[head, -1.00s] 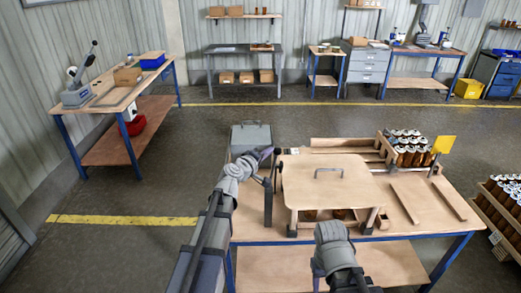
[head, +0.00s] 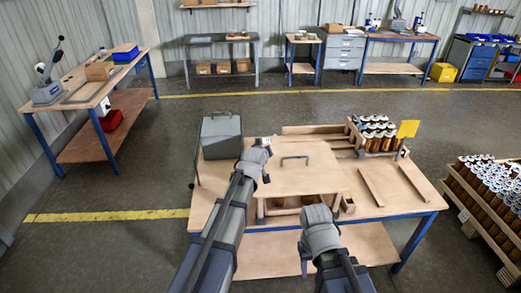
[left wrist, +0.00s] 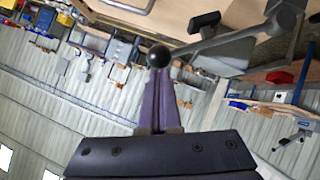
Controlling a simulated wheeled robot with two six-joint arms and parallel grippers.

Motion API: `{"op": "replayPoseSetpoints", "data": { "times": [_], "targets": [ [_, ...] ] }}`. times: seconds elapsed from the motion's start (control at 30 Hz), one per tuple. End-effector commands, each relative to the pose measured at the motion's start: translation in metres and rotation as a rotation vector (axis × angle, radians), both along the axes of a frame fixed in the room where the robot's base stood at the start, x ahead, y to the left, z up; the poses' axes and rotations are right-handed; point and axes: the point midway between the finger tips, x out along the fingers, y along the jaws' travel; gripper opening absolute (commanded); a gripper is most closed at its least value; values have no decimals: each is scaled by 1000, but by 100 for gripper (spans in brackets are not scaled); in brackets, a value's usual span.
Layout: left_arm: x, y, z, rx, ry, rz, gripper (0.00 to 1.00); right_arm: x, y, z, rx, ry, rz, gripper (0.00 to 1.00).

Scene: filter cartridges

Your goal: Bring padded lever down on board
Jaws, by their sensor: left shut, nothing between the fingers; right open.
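The wooden board (head: 318,180) with a grey handle lies on a low frame on the workbench. The padded lever shows in the left wrist view as a grey rod (left wrist: 215,43) with a black ball knob (left wrist: 159,56) and a dark pad (left wrist: 204,22). In the head view my left arm mostly hides the lever. My left gripper (left wrist: 158,100) is shut and empty, with its fingertips at the knob; I cannot tell whether they touch it. It reaches over the board's left side. My right gripper (head: 305,262) is open, low in front of the bench, its fingers barely visible.
A grey case (head: 221,137) stands at the bench's back left. A rack of brown cartridges (head: 377,136) and a yellow flag (head: 408,129) are at its back right. Wooden strips (head: 371,187) lie right of the board. A cartridge crate (head: 482,210) stands on the floor right.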

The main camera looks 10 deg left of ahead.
Motion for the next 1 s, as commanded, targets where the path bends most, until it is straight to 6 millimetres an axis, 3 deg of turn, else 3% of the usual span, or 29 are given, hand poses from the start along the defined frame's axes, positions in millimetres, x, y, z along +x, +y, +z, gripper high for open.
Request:
{"op": "replayPoseSetpoints", "data": {
  "times": [0.1,0.4,0.7,1.0],
  "targets": [
    [7,-18,-19,104,30,-4,0,0,0,-14,0,0,0,50],
    [15,-45,-63,363,104,-1,0,0,0,-51,0,0,-2,50],
    [17,-57,-94,544,159,2,0,0,0,-82,0,0,-2,50],
    [18,-60,-108,538,158,2,0,0,0,-96,0,0,-2,50]
  ]
}}
